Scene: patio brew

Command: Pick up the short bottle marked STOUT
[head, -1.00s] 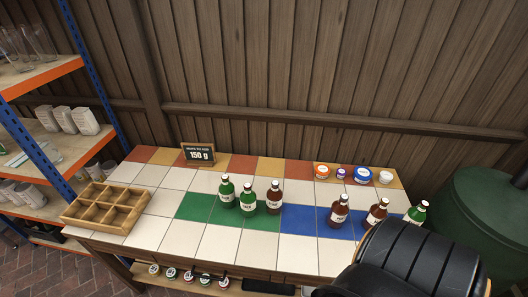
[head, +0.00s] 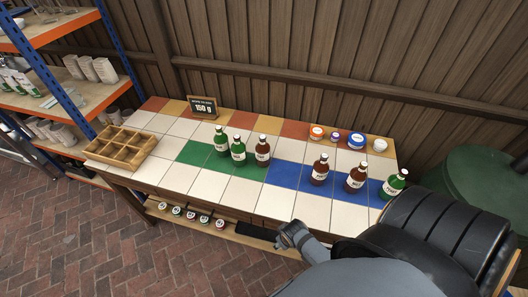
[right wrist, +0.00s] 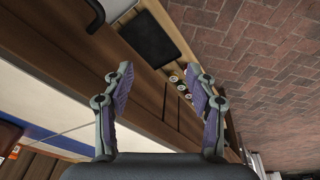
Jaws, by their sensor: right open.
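Bottles with pale labels stand upright on the table in the head view; the lettering is too small to read surely, so I cannot tell which one is STOUT. On the green tiles are a green bottle (head: 221,140), another green bottle (head: 238,151) and a brown bottle (head: 262,152). On the blue tiles are a brown bottle (head: 320,171), another brown bottle (head: 356,179) and a green bottle (head: 393,186). My right gripper (right wrist: 162,82) is open and empty; in the head view it (head: 287,232) is by the table's front edge, apart from the bottles. My left gripper is out of view.
A wooden divided tray (head: 122,147) sits at the table's left, with a "150 g" sign (head: 203,107) behind. Small tubs, including an orange one (head: 317,132), line the back right. A low shelf (head: 180,222) holds several capped jars. A blue-posted rack (head: 55,88) stands left.

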